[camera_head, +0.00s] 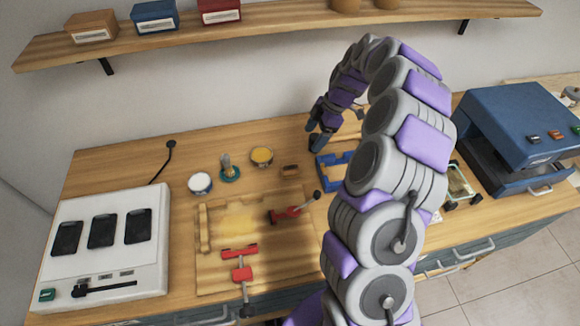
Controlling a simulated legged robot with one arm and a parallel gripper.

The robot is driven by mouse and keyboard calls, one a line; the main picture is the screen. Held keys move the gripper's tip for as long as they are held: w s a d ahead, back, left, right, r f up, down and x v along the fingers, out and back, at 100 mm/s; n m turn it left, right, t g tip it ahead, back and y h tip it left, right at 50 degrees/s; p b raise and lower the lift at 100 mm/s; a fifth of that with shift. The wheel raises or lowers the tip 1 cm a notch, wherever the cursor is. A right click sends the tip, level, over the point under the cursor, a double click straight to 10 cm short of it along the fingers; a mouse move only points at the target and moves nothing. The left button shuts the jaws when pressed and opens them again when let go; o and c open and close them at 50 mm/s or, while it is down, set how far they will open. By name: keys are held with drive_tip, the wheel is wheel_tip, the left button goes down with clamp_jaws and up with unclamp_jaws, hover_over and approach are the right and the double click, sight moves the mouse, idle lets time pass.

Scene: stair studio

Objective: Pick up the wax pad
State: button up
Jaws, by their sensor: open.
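No thing here is clearly marked as the wax pad. A round yellow, tin-like item (262,156) lies on the bench left of my gripper, and a small brown block (290,170) lies just below it in the picture; I cannot tell if either is the pad. A flat pale-yellow patch (238,222) also shows on the wooden work board (270,252). My gripper (315,136) is open, with its fingers pointing down, right of the yellow item and apart from it. I see nothing between its fingers. My arm hides part of the bench on the right.
A blue tray (330,175) stands partly behind my arm. Red-handled clamps (290,213) lie on the board. A white tin (200,183) and a green-based tool (229,170) stand nearby. A white panel (105,240) is left, a blue machine (520,125) right, and a shelf (290,28) above.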

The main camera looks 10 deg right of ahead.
drive_tip(key=b, duration=0.2)
approach(291, 167)
drive_tip(key=x, duration=0.5)
drive_tip(key=shift+s+d+f, duration=0.15)
drive_tip(key=shift+s+d, duration=0.2)
drive_tip(key=shift+w+a+b+x, duration=0.2)
drive_tip(key=shift+b+x, duration=0.05)
drive_tip(key=shift+x, duration=1.15)
drive_tip(key=shift+w+a+b+x, duration=0.15)
drive_tip(key=shift+b+x, duration=0.1)
drive_tip(key=shift+x, duration=1.1)
drive_tip(key=c, duration=1.2)
wheel_tip(291, 167, up, 10)
drive_tip(key=shift+r+p, duration=0.25)
drive_tip(key=shift+p, duration=0.65)
drive_tip(key=shift+c, duration=0.2)
drive_tip(key=o, duration=0.6)
drive_tip(key=c, duration=0.4)
